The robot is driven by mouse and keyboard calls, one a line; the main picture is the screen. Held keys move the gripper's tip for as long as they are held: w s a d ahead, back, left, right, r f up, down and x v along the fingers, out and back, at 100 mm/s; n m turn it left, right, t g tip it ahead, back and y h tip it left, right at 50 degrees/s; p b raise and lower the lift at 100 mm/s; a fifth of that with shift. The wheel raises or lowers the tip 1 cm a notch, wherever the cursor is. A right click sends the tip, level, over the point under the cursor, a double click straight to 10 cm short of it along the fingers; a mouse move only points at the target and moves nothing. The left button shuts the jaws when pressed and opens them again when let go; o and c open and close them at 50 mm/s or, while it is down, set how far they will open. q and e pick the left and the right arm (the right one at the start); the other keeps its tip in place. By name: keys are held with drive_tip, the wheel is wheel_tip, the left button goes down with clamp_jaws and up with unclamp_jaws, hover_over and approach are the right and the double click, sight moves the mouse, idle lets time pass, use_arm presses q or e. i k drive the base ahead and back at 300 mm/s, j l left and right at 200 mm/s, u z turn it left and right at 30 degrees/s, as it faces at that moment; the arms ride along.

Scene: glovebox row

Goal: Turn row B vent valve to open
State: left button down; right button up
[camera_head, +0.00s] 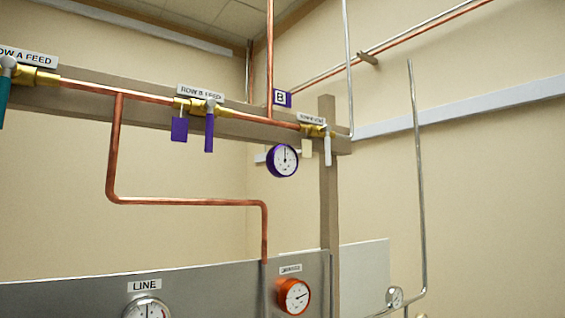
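The row B vent valve (316,130) is a small brass valve at the right end of the horizontal copper pipe, beside a wooden post. Its white lever (327,151) hangs straight down, across the pipe's run. A small label (311,118) sits above it; its print is blurred but seems to read row B vent. A cream tag (307,148) hangs just left of the lever. Neither of my grippers is in view, and nothing touches the valve.
The ROW B FEED valve (190,104), with purple lever (209,130) and purple tag (179,129), is to the left. A purple-rimmed gauge (283,160) hangs below the pipe near the vent valve. A grey panel (210,290) with gauges stands below. The wooden post (328,215) is close by.

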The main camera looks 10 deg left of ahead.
sight(327, 128)
drive_tip(key=u, duration=0.8)
drive_tip(key=i+l+u, duration=0.1)
drive_tip(key=l+u, duration=1)
drive_tip(key=l, duration=0.2)
